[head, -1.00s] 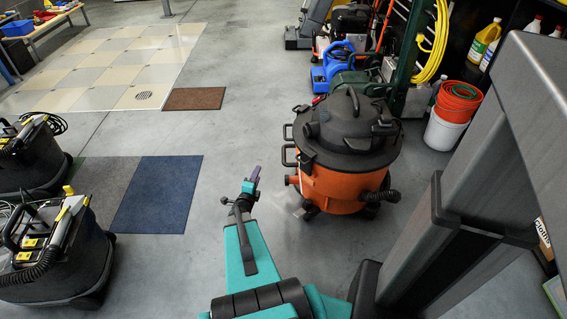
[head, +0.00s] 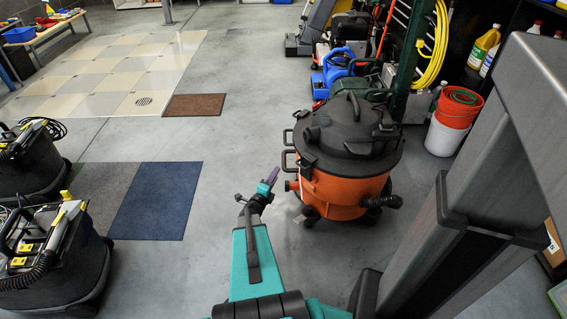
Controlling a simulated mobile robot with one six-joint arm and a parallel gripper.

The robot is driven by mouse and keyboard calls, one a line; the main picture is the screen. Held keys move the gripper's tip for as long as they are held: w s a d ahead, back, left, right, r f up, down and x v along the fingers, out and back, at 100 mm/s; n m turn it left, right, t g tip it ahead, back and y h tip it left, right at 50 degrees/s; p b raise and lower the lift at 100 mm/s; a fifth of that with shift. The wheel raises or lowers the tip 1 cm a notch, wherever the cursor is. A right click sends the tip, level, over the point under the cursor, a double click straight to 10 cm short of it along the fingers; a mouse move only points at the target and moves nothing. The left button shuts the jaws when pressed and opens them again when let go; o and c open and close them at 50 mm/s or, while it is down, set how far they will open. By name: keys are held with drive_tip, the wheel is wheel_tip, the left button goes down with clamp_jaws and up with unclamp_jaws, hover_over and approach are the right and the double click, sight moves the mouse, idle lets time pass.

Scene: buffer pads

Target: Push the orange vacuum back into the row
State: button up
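The orange vacuum (head: 340,190), with a black lid and black side handles, stands upright on the concrete floor right of the picture's middle. A row of machines (head: 345,70) stands behind it along the right side. My gripper (head: 271,178), with purple fingertips, is just left of the vacuum, near its lower left side. A small gap seems to show between the fingertips and the orange drum. The gripper is too small in view to tell whether it is open or shut. The vacuum's far side is hidden.
Red and white buckets (head: 452,118) stand right of the vacuum, beside a green post (head: 414,60). Dark carpet machines (head: 55,260) stand at the left. A blue mat (head: 157,200) and a brown mat (head: 194,105) lie flat.

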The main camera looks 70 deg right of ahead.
sight(284, 161)
drive_tip(key=d, duration=0.4)
drive_tip(key=d+b, duration=0.1)
drive_tip(key=d, duration=0.2)
drive_tip(key=d+f, duration=0.1)
drive_tip(key=d, duration=0.3)
drive_tip(key=shift+s+d+b, duration=0.1)
drive_tip(key=shift+d+b, duration=0.25)
